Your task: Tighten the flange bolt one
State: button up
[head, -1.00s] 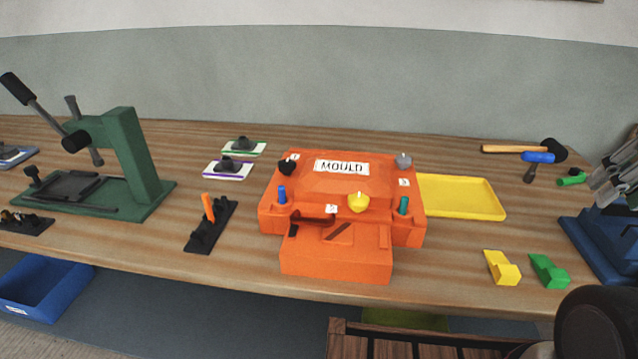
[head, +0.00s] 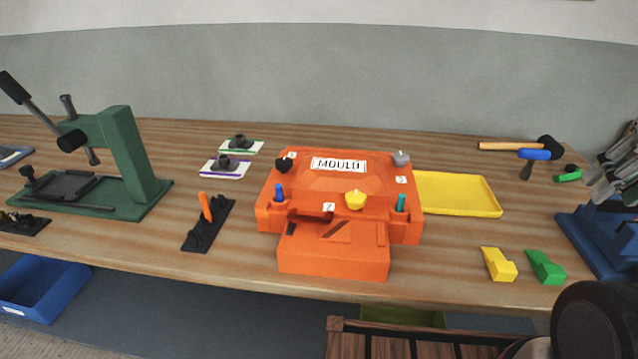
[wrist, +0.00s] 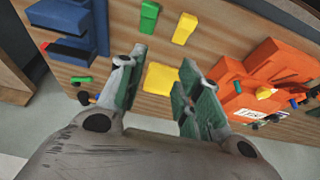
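The orange mould (head: 333,256) stands on the bench with a "MOULD" plate on top. It also shows at the right of the wrist view (wrist: 278,68). A black knob (head: 283,165) sits at its back left beside a label that appears to read 1. A yellow knob (head: 356,200) is at the front by label 2, and a grey knob (head: 401,158) at the back right near label 3. My gripper (wrist: 163,60) is open and empty, its fingers well apart from the mould. Grey finger parts show at the head view's right edge.
A yellow tray (head: 490,209) lies right of the mould. A green press (head: 130,160) and a black holder (head: 208,228) stand left. Bare bench lies before the tray.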

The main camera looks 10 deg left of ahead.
aim_at(283, 165)
jog(key=k+j, duration=0.1)
jog(key=j, duration=0.9)
jog(key=k+j, duration=0.15)
jog(key=j, duration=0.85)
jog(key=k, duration=0.05)
